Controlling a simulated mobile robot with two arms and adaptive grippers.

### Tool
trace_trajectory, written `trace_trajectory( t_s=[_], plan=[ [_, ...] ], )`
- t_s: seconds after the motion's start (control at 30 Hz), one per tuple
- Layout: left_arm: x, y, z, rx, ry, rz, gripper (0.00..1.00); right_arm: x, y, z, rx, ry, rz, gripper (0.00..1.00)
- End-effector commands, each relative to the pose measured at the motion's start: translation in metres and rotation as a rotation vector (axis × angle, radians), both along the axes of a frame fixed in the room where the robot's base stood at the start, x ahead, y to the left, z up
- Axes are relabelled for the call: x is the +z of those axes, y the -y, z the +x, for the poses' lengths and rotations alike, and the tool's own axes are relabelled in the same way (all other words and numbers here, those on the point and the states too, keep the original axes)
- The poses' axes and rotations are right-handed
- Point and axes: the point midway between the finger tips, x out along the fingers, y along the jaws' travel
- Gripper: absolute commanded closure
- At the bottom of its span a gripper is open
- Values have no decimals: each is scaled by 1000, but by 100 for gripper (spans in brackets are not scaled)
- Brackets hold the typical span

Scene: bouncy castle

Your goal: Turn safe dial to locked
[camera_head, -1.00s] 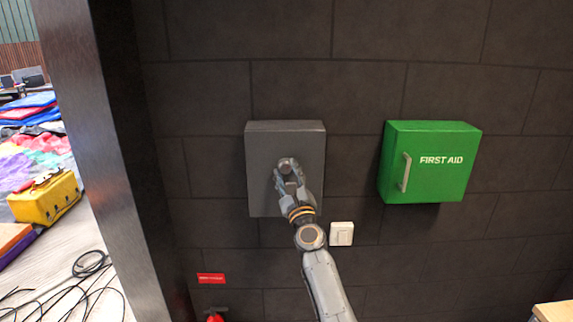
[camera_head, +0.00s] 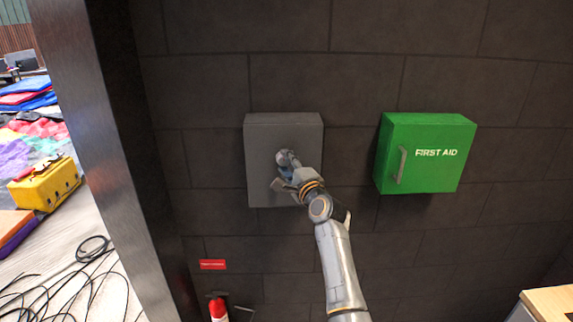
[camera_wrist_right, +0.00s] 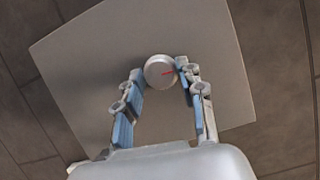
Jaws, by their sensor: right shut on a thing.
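A grey safe box (camera_head: 262,135) is fixed to the dark wall, with a round dial (camera_head: 284,157) on its front. My right gripper (camera_head: 286,168) reaches up to the dial from the lower right and is shut on it. In the right wrist view, the round grey dial (camera_wrist_right: 157,72) sits between the two fingertips. The gripper partly hides the dial in the head view. My left gripper is not in view.
A green first aid box (camera_head: 440,165) hangs to the right of the safe. A red sign (camera_head: 212,264) and a fire extinguisher (camera_head: 218,309) are low on the left. A doorway edge (camera_head: 75,130) stands at the left, with cables on the floor beyond.

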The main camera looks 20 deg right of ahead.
Motion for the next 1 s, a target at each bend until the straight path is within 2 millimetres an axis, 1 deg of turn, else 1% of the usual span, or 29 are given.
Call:
trace_trajectory(
  t_s=[0.03,0.3,0.8,0.83,0.87,0.9,0.93,1.0],
  plan=[
    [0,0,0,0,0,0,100,4,1,0,-3,-1,-23,93],
    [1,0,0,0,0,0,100,4,1,0,-3,-22,-99,93],
    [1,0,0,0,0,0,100,5,1,0,-3,-25,-117,93],
    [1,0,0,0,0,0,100,5,1,0,-3,-25,-116,57],
    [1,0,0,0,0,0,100,5,1,0,-3,-25,-116,51],
    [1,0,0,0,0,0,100,5,1,0,-3,-25,-116,43],
    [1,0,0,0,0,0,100,5,1,0,-3,-26,-117,39],
    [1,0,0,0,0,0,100,4,1,0,-3,-27,-116,39]
  ],
)
